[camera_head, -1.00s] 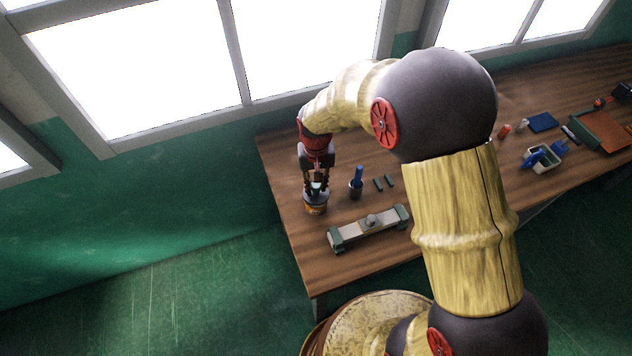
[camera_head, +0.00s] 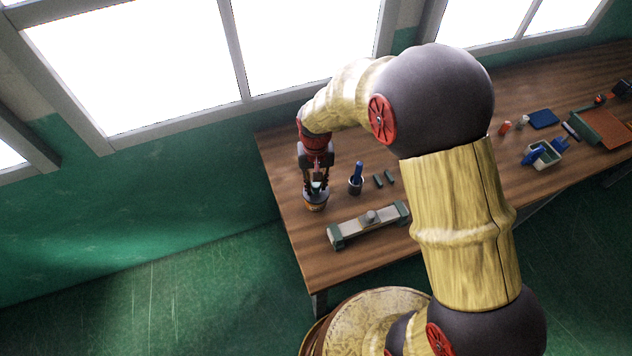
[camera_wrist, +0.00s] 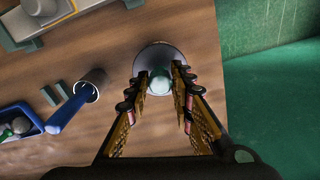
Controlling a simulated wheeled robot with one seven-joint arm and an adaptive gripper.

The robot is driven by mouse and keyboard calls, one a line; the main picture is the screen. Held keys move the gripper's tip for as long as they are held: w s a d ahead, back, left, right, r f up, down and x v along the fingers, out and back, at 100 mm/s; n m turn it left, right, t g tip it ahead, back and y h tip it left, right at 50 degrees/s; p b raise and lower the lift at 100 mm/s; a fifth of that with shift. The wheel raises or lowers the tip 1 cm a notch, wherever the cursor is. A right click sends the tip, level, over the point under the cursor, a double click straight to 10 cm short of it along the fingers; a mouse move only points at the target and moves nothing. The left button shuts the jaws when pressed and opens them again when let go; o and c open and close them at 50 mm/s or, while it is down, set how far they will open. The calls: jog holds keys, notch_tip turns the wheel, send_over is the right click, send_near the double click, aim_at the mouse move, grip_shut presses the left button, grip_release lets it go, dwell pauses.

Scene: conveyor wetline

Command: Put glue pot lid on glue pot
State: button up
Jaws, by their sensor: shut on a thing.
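My gripper (camera_wrist: 161,92) is shut on the glue pot lid, seen in the wrist view as a grey disc (camera_wrist: 150,56) with a pale green knob (camera_wrist: 159,84) between the fingers. In the head view the gripper (camera_head: 316,187) points down at the left end of the table. The glue pot (camera_head: 315,204), an orange-brown banded pot, stands right below the fingertips. The lid is at the pot's top. I cannot tell whether it is seated or slightly above. In the wrist view the lid hides the pot.
A dark cup (camera_head: 355,186) with a blue-handled tool stands close to the right of the pot. Two small dark green bars (camera_head: 383,180) lie beyond it. A long grey and green fixture (camera_head: 368,226) lies in front. The table's left edge is near the pot.

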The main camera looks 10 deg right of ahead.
jog(key=shift+f+b, duration=0.4)
jog(key=shift+f, duration=0.3)
dwell(0.4)
jog(key=o, duration=1.1)
notch_tip(320, 180, up, 12)
jog(key=shift+f, duration=0.1)
dwell(0.5)
